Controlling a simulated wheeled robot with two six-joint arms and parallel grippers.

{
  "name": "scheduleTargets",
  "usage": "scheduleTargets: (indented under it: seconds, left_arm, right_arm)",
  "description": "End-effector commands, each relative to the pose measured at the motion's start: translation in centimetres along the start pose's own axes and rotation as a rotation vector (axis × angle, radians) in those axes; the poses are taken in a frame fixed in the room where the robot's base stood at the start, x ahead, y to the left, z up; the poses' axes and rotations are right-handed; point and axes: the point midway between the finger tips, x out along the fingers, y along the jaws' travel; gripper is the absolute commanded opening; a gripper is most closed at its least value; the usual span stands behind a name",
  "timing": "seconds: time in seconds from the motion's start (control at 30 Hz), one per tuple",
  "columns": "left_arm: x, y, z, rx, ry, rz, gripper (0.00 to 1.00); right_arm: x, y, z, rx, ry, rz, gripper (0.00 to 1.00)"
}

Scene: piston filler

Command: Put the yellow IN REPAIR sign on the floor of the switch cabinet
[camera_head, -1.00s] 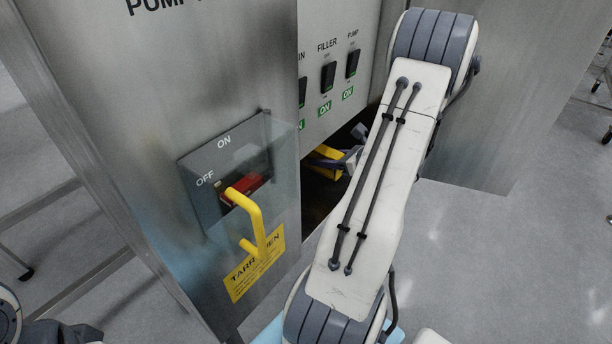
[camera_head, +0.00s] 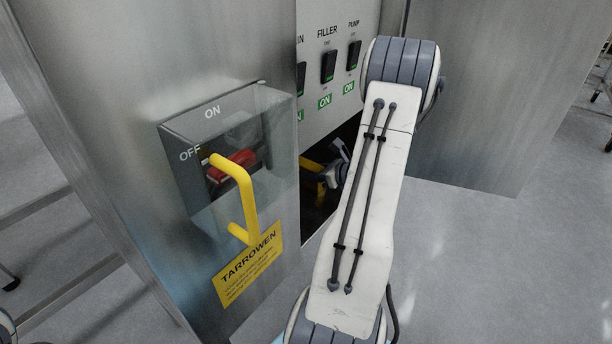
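The switch cabinet's opening (camera_head: 318,212) is a dark gap below the switch panel. Inside it a piece of the yellow sign (camera_head: 311,165) shows, with another bit of yellow lower down; most of it is hidden. My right gripper (camera_head: 327,180) is in the opening against the yellow piece, partly covered by my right arm. Whether its fingers are closed on the sign or apart cannot be made out. The cabinet floor is too dark and covered to see clearly. My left gripper is out of view; only a sliver of my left arm shows at the lower left corner.
A clear cover box (camera_head: 245,150) with a red switch and yellow handle (camera_head: 245,195) juts from the steel front, left of the opening. A yellow TARROWEN label (camera_head: 248,264) is below it. The switch panel (camera_head: 328,50) is above the opening. Grey floor is clear at right.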

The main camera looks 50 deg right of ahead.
Motion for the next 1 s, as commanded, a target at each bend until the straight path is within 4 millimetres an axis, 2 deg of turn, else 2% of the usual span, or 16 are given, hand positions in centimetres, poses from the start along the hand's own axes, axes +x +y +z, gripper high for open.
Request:
scheduleTargets:
  seconds: [0.23,0.27,0.3,0.33,0.73,0.87,1.0]
  left_arm:
    - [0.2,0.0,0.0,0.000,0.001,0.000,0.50]
    - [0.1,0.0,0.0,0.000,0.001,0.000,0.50]
    - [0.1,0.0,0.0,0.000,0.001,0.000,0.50]
    - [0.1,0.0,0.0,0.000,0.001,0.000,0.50]
    - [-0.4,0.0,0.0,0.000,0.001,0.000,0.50]
    - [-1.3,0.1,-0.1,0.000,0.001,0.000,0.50]
    - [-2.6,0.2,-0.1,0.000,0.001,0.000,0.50]
  right_arm:
    - [0.1,0.0,-0.3,0.000,0.000,0.000,0.00]
    - [0.1,0.0,-0.2,0.000,0.000,0.000,0.52]
    - [0.1,0.0,-0.2,0.000,0.000,0.000,0.68]
    - [0.1,0.0,-0.2,0.000,0.000,0.000,0.75]
    - [-0.3,0.0,0.3,0.000,0.000,-0.001,0.75]
    - [-2.4,-0.1,0.5,0.001,0.001,-0.004,0.75]
    - [-5.6,-0.1,0.6,0.002,0.000,-0.005,0.75]
